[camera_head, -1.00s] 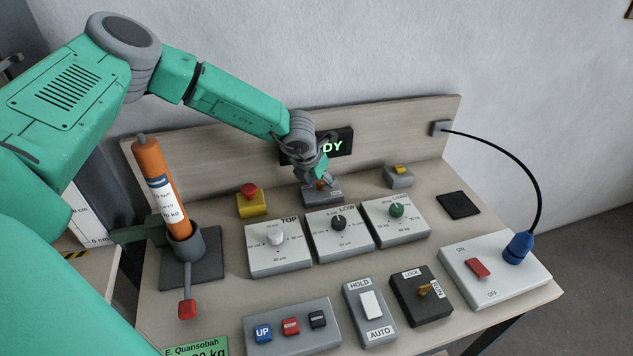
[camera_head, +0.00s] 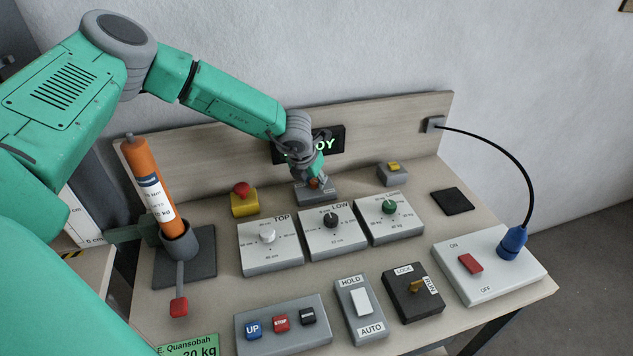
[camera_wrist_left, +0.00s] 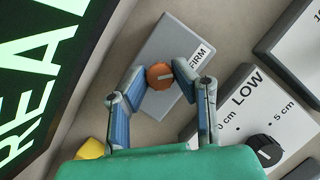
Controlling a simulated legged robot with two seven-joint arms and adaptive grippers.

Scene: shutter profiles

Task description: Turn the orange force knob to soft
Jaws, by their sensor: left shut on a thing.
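The orange force knob (camera_wrist_left: 159,76) sits on a small grey box (camera_wrist_left: 160,45) with a FIRM label, seen in the left wrist view. My left gripper (camera_wrist_left: 160,79) has its two blue-padded fingers on opposite sides of the knob and is shut on it. In the head view my left gripper (camera_head: 314,178) reaches down over the same grey box (camera_head: 318,196) at the foot of the back panel, and the knob (camera_head: 314,183) is mostly covered. I cannot clearly read the knob's pointer, and no soft label is visible. My right gripper is not in view.
White dial panels marked TOP (camera_head: 270,258) and LOW (camera_head: 333,243) stand just in front of the box. A red mushroom button (camera_head: 243,189) on a yellow base is to its left. A lit display (camera_head: 325,141) is behind my gripper. A grey box with yellow button (camera_head: 393,176) is right.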

